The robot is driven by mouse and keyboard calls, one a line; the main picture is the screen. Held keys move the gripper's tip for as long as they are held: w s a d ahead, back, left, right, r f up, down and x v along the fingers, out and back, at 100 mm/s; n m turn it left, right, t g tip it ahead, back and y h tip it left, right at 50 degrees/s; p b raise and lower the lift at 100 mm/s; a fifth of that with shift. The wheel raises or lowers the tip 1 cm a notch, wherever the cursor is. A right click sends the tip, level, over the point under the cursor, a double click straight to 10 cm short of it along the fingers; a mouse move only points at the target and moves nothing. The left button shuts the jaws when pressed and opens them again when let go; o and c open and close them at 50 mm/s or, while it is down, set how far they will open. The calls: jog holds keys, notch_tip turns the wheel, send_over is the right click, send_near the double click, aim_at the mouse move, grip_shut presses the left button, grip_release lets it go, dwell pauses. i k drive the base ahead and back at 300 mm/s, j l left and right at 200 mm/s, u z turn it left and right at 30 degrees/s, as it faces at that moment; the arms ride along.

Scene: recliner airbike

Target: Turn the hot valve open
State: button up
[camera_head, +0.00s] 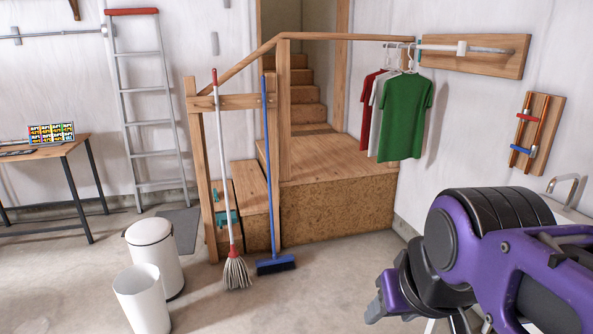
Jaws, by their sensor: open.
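A red valve handle (527,117) and a blue valve handle (526,150) sit on two copper-coloured pipes. The pipes are fixed to a wooden board (549,112) on the right wall. The red handle is on the left pipe and higher, the blue one lower. The handles are too small to tell whether either valve is open. My purple and black arm (461,240) fills the lower right of the view, below and to the left of the board.
A metal tap (563,183) stands below the board, partly behind my arm. Shirts (405,117) hang from a rail beside wooden steps (338,210). A mop (236,272), a blue broom (275,266) and two white bins (153,258) stand left of centre. The front middle floor is clear.

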aim_at(529, 117)
jog(key=i+j, duration=0.1)
jog(key=i, duration=1)
jog(key=i+z, duration=0.35)
jog(key=z, duration=0.15)
jog(key=i+j+z, duration=0.1)
jog(key=i+z, duration=0.35)
jog(key=i+l+z, duration=0.1)
jog(key=z, duration=0.25)
jog(key=i+z, duration=0.65)
jog(key=k+j, duration=0.05)
jog(key=k, duration=0.05)
